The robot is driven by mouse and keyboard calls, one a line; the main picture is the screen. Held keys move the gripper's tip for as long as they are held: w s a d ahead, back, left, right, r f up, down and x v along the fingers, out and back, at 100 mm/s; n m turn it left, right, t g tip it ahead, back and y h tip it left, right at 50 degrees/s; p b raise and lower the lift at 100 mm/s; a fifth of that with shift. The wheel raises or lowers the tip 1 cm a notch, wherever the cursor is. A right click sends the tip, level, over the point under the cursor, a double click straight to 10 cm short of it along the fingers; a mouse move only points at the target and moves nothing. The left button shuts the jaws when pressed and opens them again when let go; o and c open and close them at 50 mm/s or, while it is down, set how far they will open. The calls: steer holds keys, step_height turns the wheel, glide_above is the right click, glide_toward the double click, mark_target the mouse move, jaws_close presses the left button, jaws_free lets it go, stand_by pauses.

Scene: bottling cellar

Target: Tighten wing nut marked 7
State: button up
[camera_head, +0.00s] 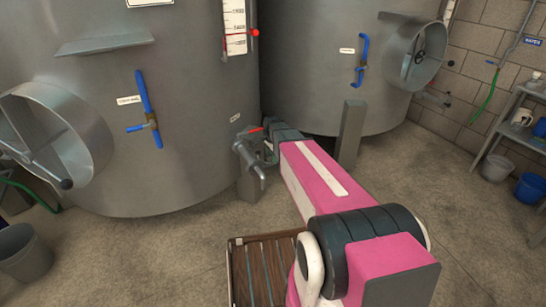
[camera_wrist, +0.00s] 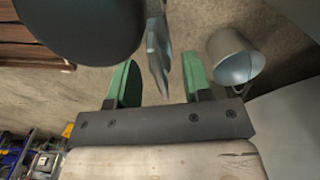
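My gripper (camera_wrist: 160,62) shows in the wrist view as two green fingers standing apart. A thin grey metal piece (camera_wrist: 158,45) hangs in the gap between them, with space visible on both sides. I cannot tell whether this is the wing nut, and no number 7 is readable. A large dark rounded part (camera_wrist: 80,22) sits close above the left finger. In the head view my arm reaches to a metal tap (camera_head: 250,158) with a red handle, low on the left tank (camera_head: 190,90).
A round hatch (camera_head: 60,140) is on the left tank, and another tank (camera_head: 305,60) stands behind. A slatted wooden pallet (camera_head: 262,270) lies by my arm. A grey bucket (camera_head: 24,255) stands at left. Shelves (camera_head: 510,115) stand at right.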

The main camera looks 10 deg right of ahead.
stand_by(0.3)
step_height(320, 180, up, 11)
stand_by(0.5)
steer(key=shift+s+f, duration=0.1)
steer(key=shift+f, duration=0.05)
steer(key=s+f+n, duration=0.3)
steer(key=s+n, duration=0.4)
steer(key=s, duration=0.3)
steer(key=s+f+n, duration=0.4)
steer(key=s+n, duration=0.3)
steer(key=s, duration=0.4)
steer(key=shift+s+n, duration=0.15)
steer(key=shift+n, duration=0.15)
steer(key=shift+f, duration=0.1)
